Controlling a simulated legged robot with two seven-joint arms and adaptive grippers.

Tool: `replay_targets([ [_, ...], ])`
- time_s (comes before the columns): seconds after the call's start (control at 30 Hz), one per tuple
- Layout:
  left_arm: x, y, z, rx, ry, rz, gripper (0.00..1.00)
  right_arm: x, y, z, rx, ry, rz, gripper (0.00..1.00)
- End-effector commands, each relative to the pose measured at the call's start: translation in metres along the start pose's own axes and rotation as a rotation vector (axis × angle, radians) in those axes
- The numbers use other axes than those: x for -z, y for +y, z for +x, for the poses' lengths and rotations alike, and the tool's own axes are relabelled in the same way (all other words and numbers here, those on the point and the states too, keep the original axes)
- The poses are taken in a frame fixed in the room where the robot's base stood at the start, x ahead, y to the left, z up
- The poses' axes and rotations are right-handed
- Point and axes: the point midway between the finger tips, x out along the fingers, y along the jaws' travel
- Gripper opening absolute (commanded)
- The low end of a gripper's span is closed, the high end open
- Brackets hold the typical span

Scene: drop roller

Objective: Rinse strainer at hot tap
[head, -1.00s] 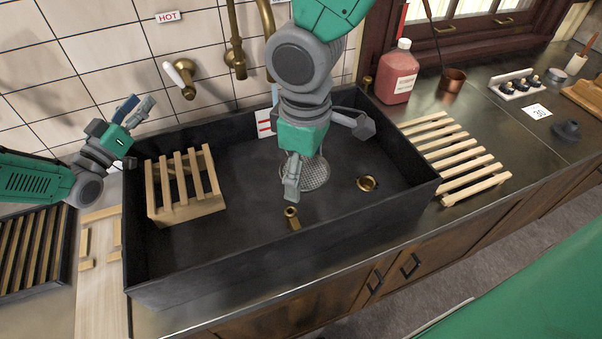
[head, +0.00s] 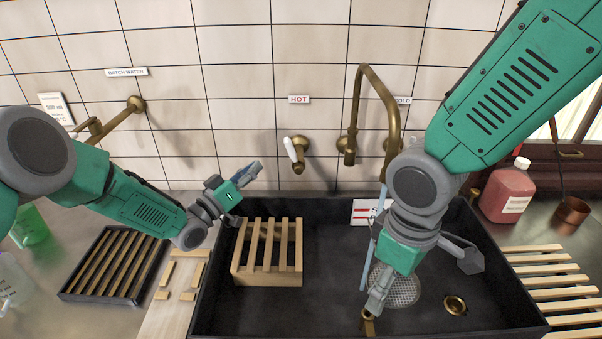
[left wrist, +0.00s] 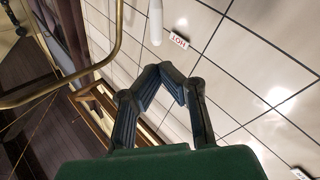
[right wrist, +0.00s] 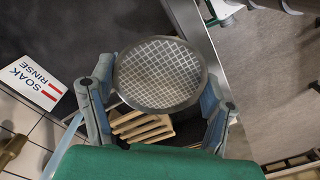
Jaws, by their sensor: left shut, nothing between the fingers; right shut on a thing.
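The hot tap (head: 299,153), a brass fitting with a white lever, is on the tiled wall below the HOT label (head: 299,99). My left gripper (head: 243,185) is left of and below this tap, shut and empty, with its fingertips together in the left wrist view (left wrist: 165,78). The round mesh strainer (head: 398,288) is low over the black sink, partly hidden by my right gripper (head: 418,280). The right wrist view shows the strainer (right wrist: 160,72) held between the spread fingers. A brass gooseneck spout (head: 375,78) arches above. A pale blue strip (head: 366,262), perhaps water, hangs below it.
The black sink (head: 335,240) holds a wooden rack (head: 268,255) at left and a brass drain (head: 455,305) at right. A SOAK/RINSE sign (right wrist: 32,82) is at the back. A slatted tray (head: 112,265) lies left; a red bottle (head: 508,192) and wooden slats (head: 550,285) are right.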

Motion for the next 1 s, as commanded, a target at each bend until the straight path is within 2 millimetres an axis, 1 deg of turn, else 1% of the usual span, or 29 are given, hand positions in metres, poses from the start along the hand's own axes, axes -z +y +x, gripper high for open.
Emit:
replay_targets([
  [0.03,-0.003,0.002,-0.004,0.033,0.019,-0.124,0.00,0.000,0.000,0.000,0.000,0.000,0.000,0.42],
  [0.17,-0.009,0.006,-0.015,0.127,0.099,-0.509,0.00,0.000,0.000,0.000,0.000,0.000,0.000,0.42],
  [0.2,-0.012,0.007,-0.019,0.154,0.127,-0.628,0.00,0.000,0.000,0.000,0.000,0.000,0.000,0.42],
  [0.3,-0.017,0.012,-0.028,0.211,0.197,-0.897,0.00,0.000,0.000,0.000,0.000,0.000,0.000,0.42],
  [0.4,-0.023,0.016,-0.036,0.252,0.258,-1.108,0.00,0.000,0.000,0.000,0.000,0.000,0.000,0.42],
  [0.5,-0.026,0.019,-0.041,0.278,0.303,-1.247,0.00,0.000,0.000,0.000,0.000,0.000,0.000,0.42],
  [0.63,-0.029,0.020,-0.042,0.292,0.331,-1.328,0.00,0.000,0.000,0.000,0.000,0.000,0.000,0.42],
  [0.73,-0.028,0.016,-0.033,0.291,0.335,-1.337,0.00,0.000,0.000,0.000,0.000,0.000,0.000,0.42],
  [0.87,-0.027,0.007,-0.012,0.290,0.334,-1.334,0.00,0.000,0.000,0.000,0.000,0.000,0.000,0.42],
  [1.0,-0.025,-0.004,0.015,0.289,0.334,-1.333,0.00,0.000,0.000,0.000,0.000,0.000,0.000,0.42],
])
